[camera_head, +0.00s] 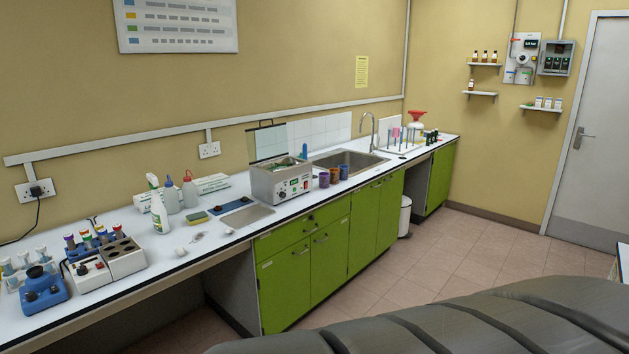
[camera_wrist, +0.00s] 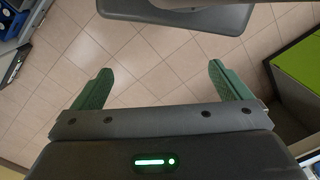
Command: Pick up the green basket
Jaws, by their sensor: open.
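Something green (camera_head: 285,165) shows inside the open top of a grey metal bath (camera_head: 281,182) on the counter in the head view. It may be the green basket, but it is small and mostly hidden by the bath's walls. The bath's lid (camera_head: 267,142) stands raised behind it. My gripper (camera_wrist: 159,68) shows in the wrist view with its two green fingers wide apart and nothing between them. It is over bare floor tiles, away from the bath. No basket shows in the wrist view.
Coloured cups (camera_head: 334,175) stand right of the bath, before a sink (camera_head: 348,162). Bottles (camera_head: 172,195), a sponge (camera_head: 196,218) and tube racks (camera_head: 122,258) stand to its left. Green cabinets (camera_head: 312,262) line the counter front. The tiled floor (camera_head: 470,250) is clear.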

